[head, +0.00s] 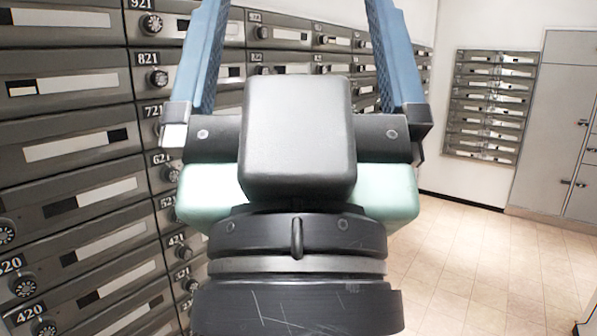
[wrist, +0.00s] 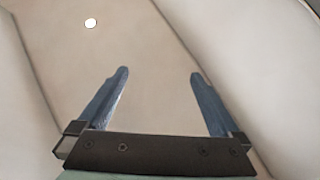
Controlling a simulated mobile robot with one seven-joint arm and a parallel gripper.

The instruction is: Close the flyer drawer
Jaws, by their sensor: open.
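My gripper (head: 293,20) is raised in front of the head camera, its two blue fingers pointing up and spread apart. It also shows in the wrist view (wrist: 160,74), open, with nothing between the fingers. No drawer that I can identify as the flyer drawer shows, and no pulled-out drawer is visible. A bank of grey mailboxes (head: 75,105) with numbered plates, dials and slots fills the left side. My gripper and wrist hide part of it; I cannot tell whether they touch it.
A second mailbox bank (head: 490,105) hangs on the far white wall. Grey lockers (head: 560,130) stand at the far right. The wrist view shows pale surfaces and a bright round spot (wrist: 90,23), probably a ceiling light.

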